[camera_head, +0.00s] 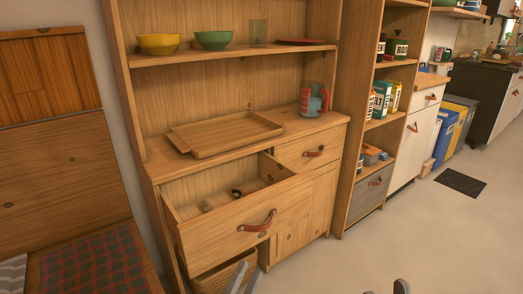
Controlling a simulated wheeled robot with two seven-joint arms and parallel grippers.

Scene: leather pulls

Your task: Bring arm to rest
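Of my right gripper (388,289), only small grey tips show at the bottom edge, over the floor; the rest is cut off. The open drawer has a leather pull (258,222) and holds a few small items, one of them dark and round.
The open drawer juts out from the cabinet. The floor (410,240) at right is clear up to a dark mat (460,182).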

